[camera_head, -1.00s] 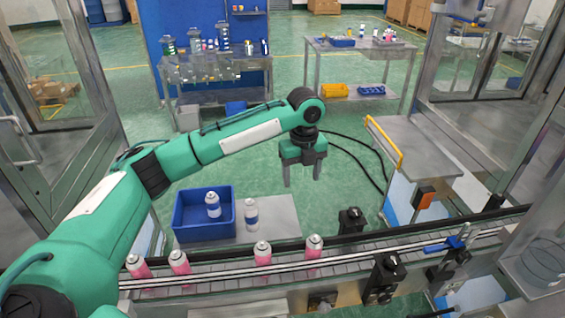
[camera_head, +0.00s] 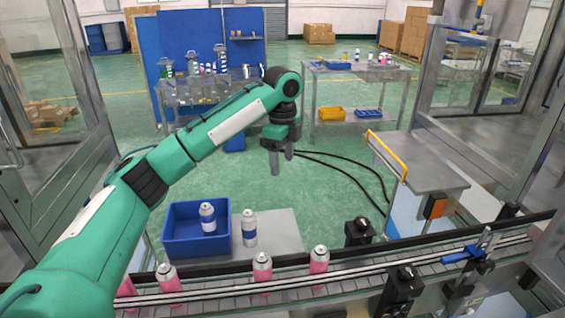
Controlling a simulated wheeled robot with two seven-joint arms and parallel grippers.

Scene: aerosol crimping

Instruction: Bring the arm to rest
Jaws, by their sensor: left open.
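My left arm reaches in from the left, and its gripper (camera_head: 281,166) hangs in the air beyond the conveyor, fingers pointing down. The gripper is open and empty, with a narrow gap between the fingers in this view. Below and left of it, a blue bin (camera_head: 181,246) holds a white can with a blue band (camera_head: 208,218). A similar can (camera_head: 249,229) stands upright beside the bin on a grey plate (camera_head: 280,240). My right gripper is not in view.
A conveyor (camera_head: 345,281) crosses the front with several pink and white cans (camera_head: 319,260) on it. Black devices (camera_head: 358,232) stand along it. A metal table with a yellow handle (camera_head: 387,155) is at the right. Open green floor (camera_head: 245,185) lies beyond the plate.

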